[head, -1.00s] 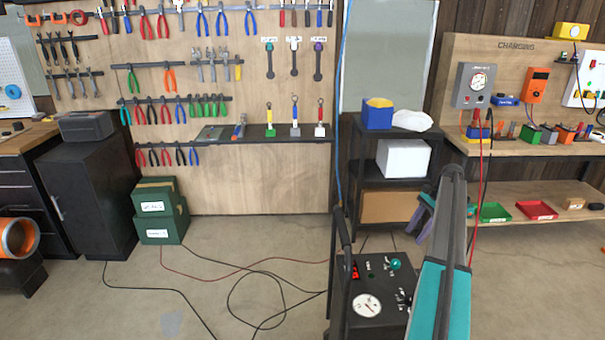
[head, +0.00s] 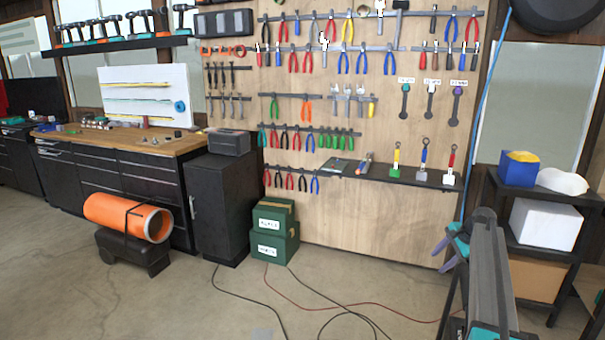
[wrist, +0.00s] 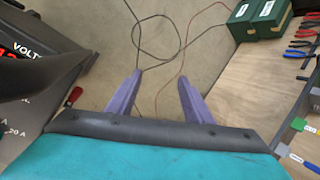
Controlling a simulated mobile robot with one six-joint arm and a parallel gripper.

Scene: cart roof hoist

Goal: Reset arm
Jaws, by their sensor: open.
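My gripper (wrist: 158,88) shows in the wrist view with its two purple fingers apart and nothing between them. Beyond the fingers lie the floor and dark cables. In the head view my arm rises at the lower right, folded upright, and a purple finger of the gripper (head: 441,248) shows just left of it. The gripper is in the air, in front of the pegboard's lower right part.
A dark cart panel with a volt label (wrist: 25,75) is close on the left in the wrist view. Green boxes (head: 274,232) stand by the pegboard (head: 350,215). A shelf rack (head: 513,234) is at right. An orange cylinder (head: 128,217) rests at left. Cables cross the open floor.

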